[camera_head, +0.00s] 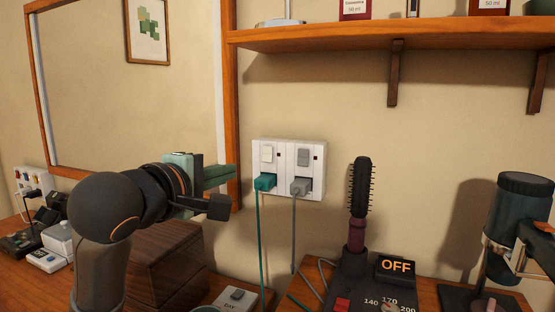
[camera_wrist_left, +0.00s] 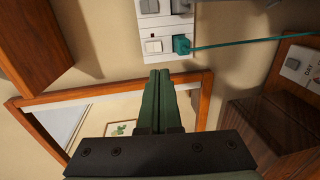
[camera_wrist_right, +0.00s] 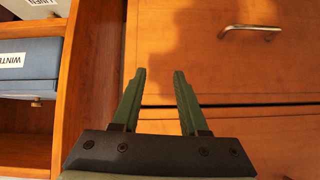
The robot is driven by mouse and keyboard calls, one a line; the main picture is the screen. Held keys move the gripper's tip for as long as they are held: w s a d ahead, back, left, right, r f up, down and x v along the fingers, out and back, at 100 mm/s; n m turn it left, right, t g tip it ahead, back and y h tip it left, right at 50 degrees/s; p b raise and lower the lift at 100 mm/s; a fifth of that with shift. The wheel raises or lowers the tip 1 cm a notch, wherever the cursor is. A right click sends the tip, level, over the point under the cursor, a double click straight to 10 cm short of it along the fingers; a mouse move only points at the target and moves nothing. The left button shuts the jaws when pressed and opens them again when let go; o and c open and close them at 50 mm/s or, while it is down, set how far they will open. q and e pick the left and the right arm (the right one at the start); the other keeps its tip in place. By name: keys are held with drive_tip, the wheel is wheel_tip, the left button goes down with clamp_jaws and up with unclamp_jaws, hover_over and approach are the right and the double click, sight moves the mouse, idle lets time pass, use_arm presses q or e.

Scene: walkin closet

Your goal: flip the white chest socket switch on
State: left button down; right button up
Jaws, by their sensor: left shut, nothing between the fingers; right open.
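A white double socket plate (camera_head: 290,144) is on the wall. Its left half has a white rocker switch (camera_head: 267,154) above a teal plug (camera_head: 265,182); its right half has a grey switch (camera_head: 303,157) above a grey plug (camera_head: 301,187). The white switch also shows in the left wrist view (camera_wrist_left: 153,46). I cannot tell which way it is tipped. My right gripper (camera_wrist_right: 159,73) is open and empty, facing wooden drawers.
Teal and grey cords hang below the plate. A hairbrush (camera_head: 360,190) stands upright on the right, beside an "OFF" sign (camera_head: 396,268). A wooden shelf (camera_head: 400,37) is above. The mirror frame (camera_head: 233,110) is close to my left fingers. A wooden box (camera_head: 165,255) is below them.

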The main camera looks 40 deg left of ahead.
use_arm(q)
drive_tip(key=shift+w, duration=0.1)
use_arm(e)
drive_tip(key=shift+w, duration=0.1)
drive_tip(key=shift+r, duration=0.15)
use_arm(q)
drive_tip(key=p, duration=0.8)
approach(267, 161)
drive_tip(key=x, duration=0.7)
use_arm(e)
drive_tip(key=r, duration=0.5)
drive_tip(key=shift+d+r, duration=0.2)
drive_tip(key=shift+d, duration=0.15)
drive_tip(key=shift+f, duration=0.1)
